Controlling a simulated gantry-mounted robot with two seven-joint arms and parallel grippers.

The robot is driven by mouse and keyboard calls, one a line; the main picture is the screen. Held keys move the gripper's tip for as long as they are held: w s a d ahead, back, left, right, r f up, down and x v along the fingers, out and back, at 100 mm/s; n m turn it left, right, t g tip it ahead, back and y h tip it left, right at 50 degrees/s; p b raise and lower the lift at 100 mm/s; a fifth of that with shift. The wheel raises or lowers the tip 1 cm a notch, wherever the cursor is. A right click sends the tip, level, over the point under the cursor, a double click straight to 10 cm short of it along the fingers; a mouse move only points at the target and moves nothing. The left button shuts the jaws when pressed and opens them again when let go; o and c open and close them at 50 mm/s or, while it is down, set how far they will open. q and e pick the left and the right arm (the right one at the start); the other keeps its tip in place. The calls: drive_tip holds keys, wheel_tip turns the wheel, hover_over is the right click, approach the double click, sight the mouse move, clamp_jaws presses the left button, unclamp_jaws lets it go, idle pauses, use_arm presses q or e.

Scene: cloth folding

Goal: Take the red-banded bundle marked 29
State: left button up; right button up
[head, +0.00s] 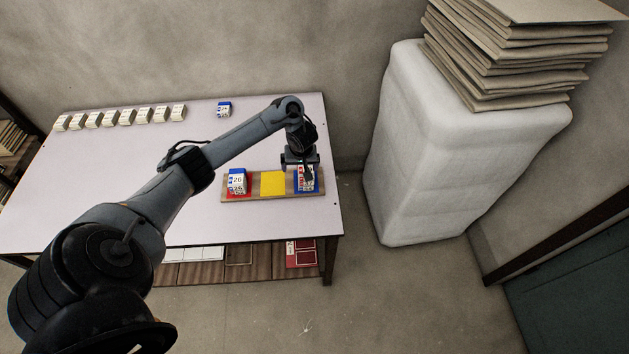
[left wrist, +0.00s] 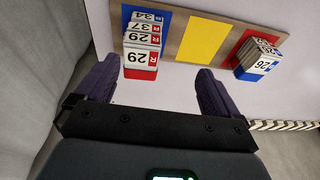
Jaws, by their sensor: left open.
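The red-banded bundle marked 29 (left wrist: 141,58) is at the near end of a stack in the left wrist view, its number upside down. More bundles reading 29, 37 and 34 show behind it. The stack (head: 301,179) stands on the blue square of a wooden tray (head: 248,197) in the head view, partly hidden by my gripper. My left gripper (head: 307,172) is over this stack. Its two fingers (left wrist: 158,66) are open and apart in the left wrist view, with the near 29 bundle between their lines, closer to the left finger. I cannot tell whether they touch it.
The tray's yellow square (head: 272,183) is bare. A bundle marked 26 (head: 237,180) with blue bands is on the red square. A blue-marked bundle (head: 224,109) and a row of pale bundles (head: 122,117) stand at the table's back. A white block (head: 430,150) stands right of the table.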

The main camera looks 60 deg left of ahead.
use_arm(q)
drive_tip(key=w, duration=0.1)
drive_tip(key=w+a+r+b, duration=0.1)
drive_tip(key=shift+w+r+t, duration=0.25)
drive_tip(key=shift+w+t, duration=0.05)
drive_tip(key=shift+t, duration=0.1)
drive_tip(key=shift+w+a+f+b, duration=0.1)
drive_tip(key=shift+w+f+b, duration=0.15)
drive_tip(key=shift+b, duration=0.25)
drive_tip(key=b+x, duration=0.3)
drive_tip(key=shift+a+f, duration=0.1)
drive_tip(key=shift+f, duration=0.1)
drive_tip(key=shift+b+x, duration=1.8)
drive_tip(key=shift+x, duration=0.75)
drive_tip(key=shift+w+a+f, duration=0.2)
drive_tip(key=shift+f, duration=0.2)
drive_tip(key=c, duration=1.1)
drive_tip(key=shift+o, duration=0.2)
drive_tip(key=shift+r, duration=0.1)
